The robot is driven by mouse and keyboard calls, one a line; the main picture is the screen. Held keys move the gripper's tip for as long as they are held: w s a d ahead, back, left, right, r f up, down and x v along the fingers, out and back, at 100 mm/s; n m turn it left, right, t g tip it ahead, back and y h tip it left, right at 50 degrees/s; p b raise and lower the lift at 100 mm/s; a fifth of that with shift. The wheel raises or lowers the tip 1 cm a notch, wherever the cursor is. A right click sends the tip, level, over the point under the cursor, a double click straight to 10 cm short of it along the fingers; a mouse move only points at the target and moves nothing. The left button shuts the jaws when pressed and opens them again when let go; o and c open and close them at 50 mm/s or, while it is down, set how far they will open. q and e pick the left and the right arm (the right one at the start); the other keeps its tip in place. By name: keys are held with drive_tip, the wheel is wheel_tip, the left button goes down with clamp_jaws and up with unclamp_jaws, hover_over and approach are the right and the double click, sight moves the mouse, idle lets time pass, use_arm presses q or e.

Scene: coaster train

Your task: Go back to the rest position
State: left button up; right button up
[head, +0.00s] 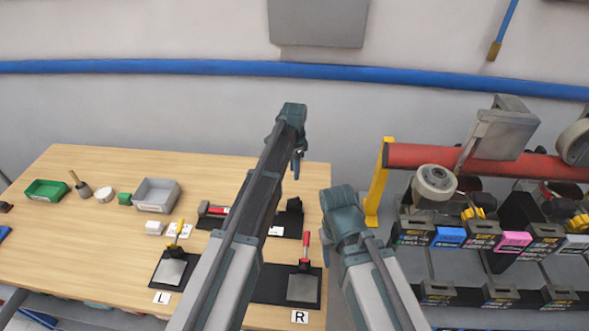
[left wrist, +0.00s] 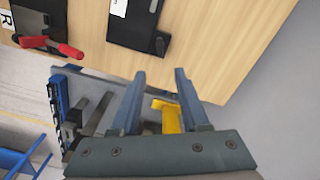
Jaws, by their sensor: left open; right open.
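My left arm reaches up the middle of the head view. Its gripper (head: 297,166) hangs in the air near the table's right edge, small and partly hidden by the arm. In the left wrist view the two fingers of my left gripper (left wrist: 159,85) stand apart with nothing held between them. My right arm comes up to the right of it, beside the table. Only its teal joint and grey link show, and the right gripper itself is hidden.
The wooden table (head: 90,230) holds a green bin (head: 46,190), a grey bin (head: 157,194), a yellow-handled clamp (head: 177,235) by the L label and a red-handled clamp (head: 305,250) by the R label. A rack with coloured labels (head: 447,238) stands right.

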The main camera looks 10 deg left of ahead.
idle(0.4)
use_arm(q)
drive_tip(key=s+a+n, duration=0.4)
drive_tip(key=s+n, duration=0.3)
drive_tip(key=s, duration=0.6)
drive_tip(key=s+a+n, duration=0.4)
drive_tip(key=s+n, duration=0.2)
drive_tip(key=s, duration=0.8)
drive_tip(key=s+d+f+m+b, duration=0.1)
drive_tip(key=d+f+b, duration=0.2)
drive_tip(key=s+d+f+m+b, duration=0.1)
drive_tip(key=s+d+f+b, duration=0.1)
drive_tip(key=d+f+b, duration=0.2)
drive_tip(key=s+d+f+m+y+b, duration=0.1)
drive_tip(key=d+f+b, duration=0.2)
drive_tip(key=shift+s+d+f+b, duration=0.25)
drive_tip(key=shift+s+b, duration=0.05)
drive_tip(key=shift+b, duration=0.05)
drive_tip(key=shift+s+d+m, duration=0.15)
drive_tip(key=shift+m, duration=0.15)
